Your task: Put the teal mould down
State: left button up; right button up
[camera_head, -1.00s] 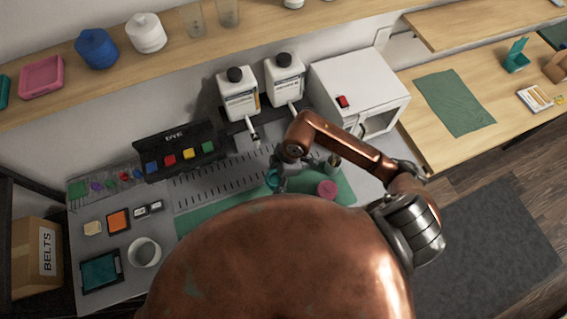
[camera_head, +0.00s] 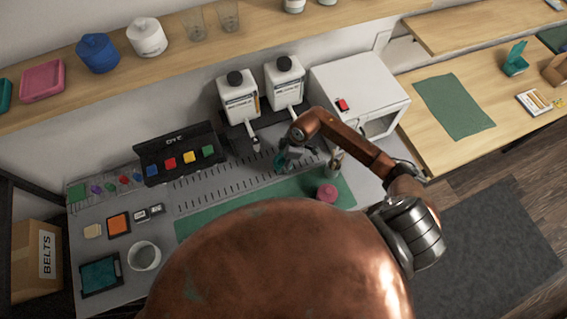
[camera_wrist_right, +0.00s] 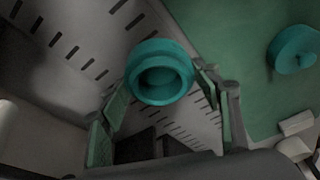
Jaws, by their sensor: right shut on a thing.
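The teal mould (camera_wrist_right: 160,72) is a round, open cup shape, seen between the fingers of my right gripper (camera_wrist_right: 165,115) in the right wrist view. In the head view a small bit of the teal mould (camera_head: 280,160) shows at my right gripper (camera_head: 284,163), which is shut on it over the grey slotted surface. The gap to the surface cannot be judged. My left gripper is not in view.
A green mat (camera_head: 215,222) lies in front, with a pink round piece (camera_head: 327,192) at its right end. A teal disc (camera_wrist_right: 294,50) lies on green in the wrist view. Two pump bottles (camera_head: 238,97) (camera_head: 284,82) and a white box (camera_head: 350,85) stand behind. A dye rack (camera_head: 180,150) stands left.

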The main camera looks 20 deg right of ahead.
aim_at(284, 162)
jog(key=shift+w+d+f, duration=0.3)
jog(key=shift+w+f, duration=0.15)
jog(key=shift+f, duration=1.7)
jog(key=o, duration=1.3)
jog(key=v, duration=0.7)
jog(key=shift+r, duration=0.25)
jog(key=shift+d, duration=0.1)
jog(key=shift+s, duration=0.1)
